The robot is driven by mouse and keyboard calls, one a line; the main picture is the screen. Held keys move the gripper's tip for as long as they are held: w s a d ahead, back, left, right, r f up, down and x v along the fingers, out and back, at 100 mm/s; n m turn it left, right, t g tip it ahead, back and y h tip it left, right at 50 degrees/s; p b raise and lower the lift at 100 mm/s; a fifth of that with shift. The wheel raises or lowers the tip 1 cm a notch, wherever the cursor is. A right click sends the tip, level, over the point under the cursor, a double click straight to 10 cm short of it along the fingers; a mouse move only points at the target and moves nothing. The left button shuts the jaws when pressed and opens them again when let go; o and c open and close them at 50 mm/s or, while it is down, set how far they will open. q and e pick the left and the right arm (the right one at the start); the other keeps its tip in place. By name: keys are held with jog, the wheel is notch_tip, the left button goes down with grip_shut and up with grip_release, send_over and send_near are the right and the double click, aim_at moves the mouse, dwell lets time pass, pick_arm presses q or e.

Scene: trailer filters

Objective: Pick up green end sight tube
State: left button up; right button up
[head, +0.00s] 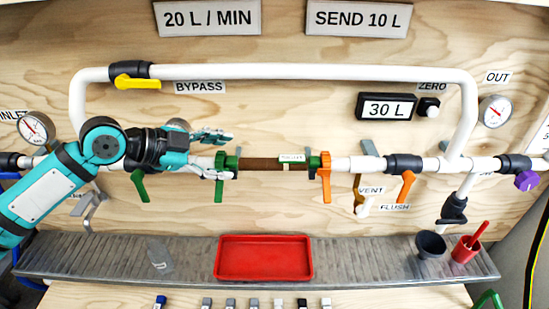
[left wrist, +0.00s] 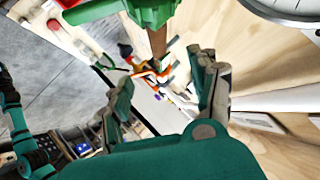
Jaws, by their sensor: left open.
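A small label hangs over the tube. Which part is the green end sight tube is not clear. My left gripper (head: 228,155) is open at the green clamp, one finger above the pipe line and one at it. In the left wrist view the open fingers (left wrist: 163,88) have nothing visibly gripped; the brown tube (left wrist: 157,42) and a green part (left wrist: 150,10) lie beyond. My right gripper is out of view.
A red tray (head: 265,276) lies on the grey shelf (head: 350,265) below. Green (head: 139,185) and orange (head: 406,186) valve handles hang from the pipe.

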aim_at(264, 162)
pick_arm(q)
jog(key=p+x, duration=0.1)
jog(key=x, duration=0.6)
jog(key=shift+r+p, duration=0.2)
jog(key=shift+p, duration=0.1)
jog(key=shift+w+d+f, duration=0.2)
jog(key=shift+d+f, duration=0.1)
jog(key=shift+w+d+f+p, duration=0.15)
jog(key=shift+d+p, duration=0.2)
jog(key=shift+p, duration=0.2)
jog(key=p+x, duration=0.1)
jog(key=x, duration=0.2)
jog(key=shift+w+d+f+p, duration=0.15)
jog(key=shift+d+f+p, duration=0.05)
jog(key=shift+f+p, duration=0.1)
jog(key=shift+w+d+f, duration=0.15)
jog(key=shift+d, duration=0.05)
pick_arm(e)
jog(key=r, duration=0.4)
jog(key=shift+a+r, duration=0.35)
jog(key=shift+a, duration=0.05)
pick_arm(q)
jog(key=shift+c, duration=0.3)
